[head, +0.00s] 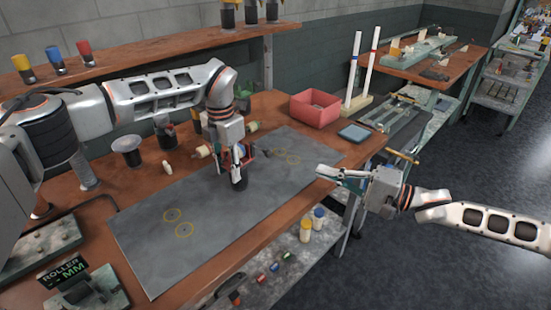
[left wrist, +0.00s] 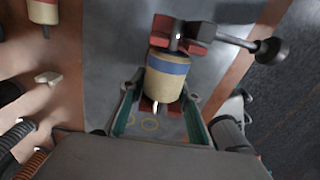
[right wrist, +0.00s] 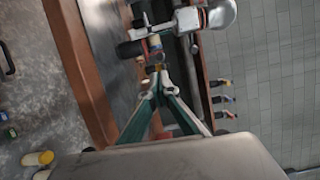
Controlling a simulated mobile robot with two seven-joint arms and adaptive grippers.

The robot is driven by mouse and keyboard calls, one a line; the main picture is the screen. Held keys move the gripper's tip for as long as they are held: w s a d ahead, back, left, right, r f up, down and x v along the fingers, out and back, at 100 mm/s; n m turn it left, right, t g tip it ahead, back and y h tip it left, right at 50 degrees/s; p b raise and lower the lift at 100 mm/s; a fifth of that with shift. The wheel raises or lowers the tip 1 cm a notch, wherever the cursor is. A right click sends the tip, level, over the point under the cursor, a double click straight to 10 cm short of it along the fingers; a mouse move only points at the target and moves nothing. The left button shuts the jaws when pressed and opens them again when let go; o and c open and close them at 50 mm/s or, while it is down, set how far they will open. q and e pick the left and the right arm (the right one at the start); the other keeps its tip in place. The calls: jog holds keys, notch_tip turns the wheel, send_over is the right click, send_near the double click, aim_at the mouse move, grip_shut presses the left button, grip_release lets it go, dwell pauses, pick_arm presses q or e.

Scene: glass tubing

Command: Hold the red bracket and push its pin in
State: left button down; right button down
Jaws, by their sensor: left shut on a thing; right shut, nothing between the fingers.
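My left gripper (head: 238,160) is shut on the red bracket (left wrist: 183,32) and holds it above the grey mat (head: 195,240). In the left wrist view a beige roller (left wrist: 165,80) with a blue band sits between the red parts of the bracket. The pin (left wrist: 225,39), a metal rod with a black knob (left wrist: 272,51), sticks out to the right from the bracket's top part. The fingers partly hide the lower part. My right gripper (head: 322,172) is shut and empty, right of the bracket and apart from it. Its fingertips (right wrist: 158,80) point toward the left gripper.
Beige rollers (head: 203,151) stand on the bench behind the mat. Bottles (head: 306,231) stand on the lower shelf. The mat's front left is clear.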

aim_at(271, 152)
jog(key=shift+s+d+r, duration=0.25)
jog(key=shift+s+d, duration=0.3)
jog(key=shift+d, duration=0.05)
jog(key=shift+a, duration=0.1)
jog(key=x, duration=1.3)
jog(key=shift+w+f, duration=0.15)
jog(key=shift+w, duration=0.05)
jog(key=shift+w+a, duration=0.25)
jog(key=shift+a, duration=0.1)
jog(key=shift+w+x, duration=0.15)
jog(key=shift+x, duration=0.7)
jog(key=shift+w+x, duration=0.2)
jog(key=shift+x, duration=0.6)
jog(key=shift+d, duration=0.2)
